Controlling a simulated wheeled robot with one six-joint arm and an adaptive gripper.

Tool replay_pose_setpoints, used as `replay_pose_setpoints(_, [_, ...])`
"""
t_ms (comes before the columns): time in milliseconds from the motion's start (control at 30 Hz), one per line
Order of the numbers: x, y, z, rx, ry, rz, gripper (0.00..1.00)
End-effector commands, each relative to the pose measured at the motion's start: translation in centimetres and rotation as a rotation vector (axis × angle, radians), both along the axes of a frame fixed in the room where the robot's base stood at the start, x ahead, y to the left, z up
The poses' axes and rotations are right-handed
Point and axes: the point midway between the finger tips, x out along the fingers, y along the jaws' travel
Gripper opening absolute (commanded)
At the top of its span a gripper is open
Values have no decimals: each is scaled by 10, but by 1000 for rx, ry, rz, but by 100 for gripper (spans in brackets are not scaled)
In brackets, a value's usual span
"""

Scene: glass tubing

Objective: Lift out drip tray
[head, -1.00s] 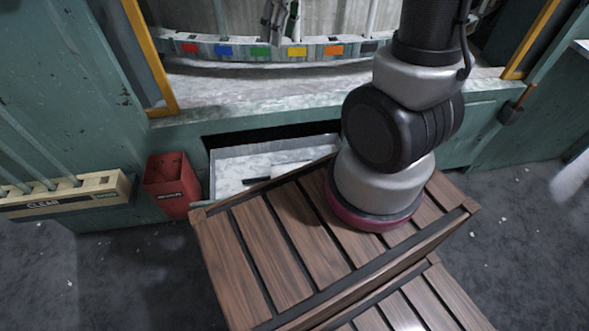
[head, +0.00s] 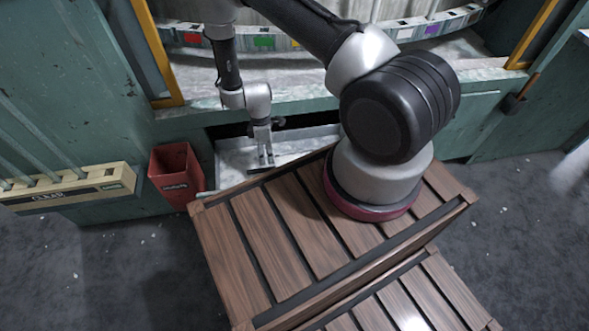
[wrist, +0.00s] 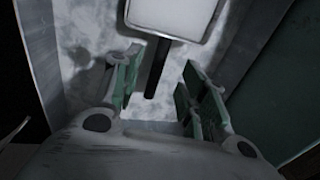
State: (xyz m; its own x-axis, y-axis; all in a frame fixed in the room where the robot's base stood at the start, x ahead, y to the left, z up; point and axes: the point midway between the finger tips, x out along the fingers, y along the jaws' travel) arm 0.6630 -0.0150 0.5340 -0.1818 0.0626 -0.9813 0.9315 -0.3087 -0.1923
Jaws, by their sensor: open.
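The drip tray (head: 229,160) is a shallow, pale, stained tray in the dark slot low in the green machine. Its near part is partly hidden behind my wooden-slatted base. My gripper (head: 266,163) points down over the tray, open. In the wrist view the fingers of my gripper (wrist: 164,88) stand either side of a dark bar (wrist: 158,70), which runs to a pale dark-rimmed plate (wrist: 172,14) inside the tray. The tray's mottled floor (wrist: 85,50) shows around them. I cannot tell whether the fingers touch the bar.
A red bin (head: 176,174) stands left of the slot. A cream rack marked CLEAR (head: 70,190) holds glass rods further left. A ledge with coloured labels (head: 265,42) lies above the slot. Yellow posts (head: 157,55) frame the opening.

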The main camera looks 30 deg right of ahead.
Motion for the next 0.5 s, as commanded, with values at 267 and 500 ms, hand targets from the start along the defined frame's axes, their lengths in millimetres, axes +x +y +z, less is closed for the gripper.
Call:
replay_pose_setpoints(267, [-8, 2, -34, -2, 4, 8, 42])
replay_pose_setpoints(500, [-13, 8, -70, -2, 5, 6, 42])
